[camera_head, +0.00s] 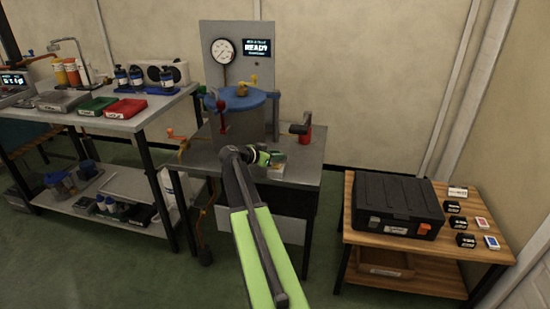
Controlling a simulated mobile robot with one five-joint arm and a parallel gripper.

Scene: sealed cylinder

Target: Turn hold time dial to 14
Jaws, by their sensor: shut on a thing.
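My gripper (272,157) is at the end of my green and dark arm, over the front of the grey bench (305,165). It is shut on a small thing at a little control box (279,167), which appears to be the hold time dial. The dial is mostly hidden by the gripper, and its number cannot be read. Behind the gripper stands a grey cylinder (238,128) with a blue lid (234,97). A back panel (225,75) carries a round gauge (223,51) and a lit display (257,48) reading READY.
A red and dark tool (302,130) stands on the bench, right of the gripper. At left, a table (120,122) holds bottles and red and green trays. At right, a low wooden table (362,237) bears a black case (397,202) and small boxes. Green floor lies between.

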